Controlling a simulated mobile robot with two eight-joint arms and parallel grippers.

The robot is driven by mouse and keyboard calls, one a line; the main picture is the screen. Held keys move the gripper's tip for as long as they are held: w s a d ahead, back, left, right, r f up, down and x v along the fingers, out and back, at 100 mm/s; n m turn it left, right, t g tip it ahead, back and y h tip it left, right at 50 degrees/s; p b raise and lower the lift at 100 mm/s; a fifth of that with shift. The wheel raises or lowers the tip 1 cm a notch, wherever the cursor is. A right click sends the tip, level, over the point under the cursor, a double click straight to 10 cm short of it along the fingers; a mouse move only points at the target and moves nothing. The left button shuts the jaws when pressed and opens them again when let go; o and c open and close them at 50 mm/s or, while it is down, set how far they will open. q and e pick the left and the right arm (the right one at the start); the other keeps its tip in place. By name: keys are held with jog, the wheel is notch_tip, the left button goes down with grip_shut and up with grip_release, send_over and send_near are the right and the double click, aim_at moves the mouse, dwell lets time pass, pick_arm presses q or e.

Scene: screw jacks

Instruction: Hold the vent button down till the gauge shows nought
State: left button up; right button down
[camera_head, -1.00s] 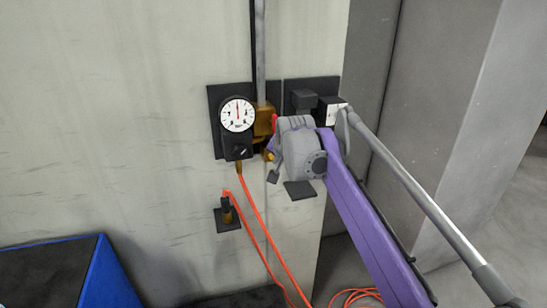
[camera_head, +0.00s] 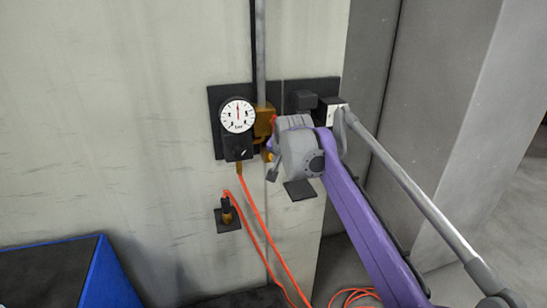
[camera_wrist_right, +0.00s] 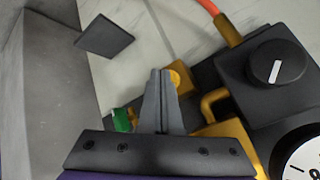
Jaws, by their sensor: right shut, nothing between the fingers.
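The round white gauge (camera_head: 238,115) is on the wall panel, its needle pointing about straight up; the numbers are too small to read. Part of its dial shows in the wrist view (camera_wrist_right: 303,160). A small round yellow button (camera_wrist_right: 175,77), which looks like the vent button, sits on a brass block (camera_wrist_right: 186,72). My right gripper (camera_wrist_right: 161,73) is shut and empty, its fingertips right by this button and partly covering it. I cannot tell whether they touch or press it. In the head view the right gripper's grey body (camera_head: 299,152) hides much of this area. My left gripper is not in view.
A dark box with a knob (camera_head: 238,147) sits under the gauge; the knob shows in the wrist view (camera_wrist_right: 278,62). An orange hose (camera_head: 262,230) hangs below it. A small dark plate (camera_head: 300,190) is below my gripper. A blue-edged bin (camera_head: 95,275) stands lower left.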

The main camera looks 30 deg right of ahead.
jog(key=shift+s, duration=0.1)
jog(key=shift+w+d, duration=0.1)
jog(key=shift+w, duration=0.45)
dwell(0.7)
jog(key=shift+s, duration=0.15)
dwell(1.6)
jog(key=shift+s+a, duration=0.25)
jog(key=shift+s, duration=0.5)
jog(key=s, duration=0.2)
jog(key=s+a, duration=0.1)
jog(key=s, duration=0.1)
jog(key=shift+s+a, duration=0.1)
jog(key=shift+s, duration=0.3)
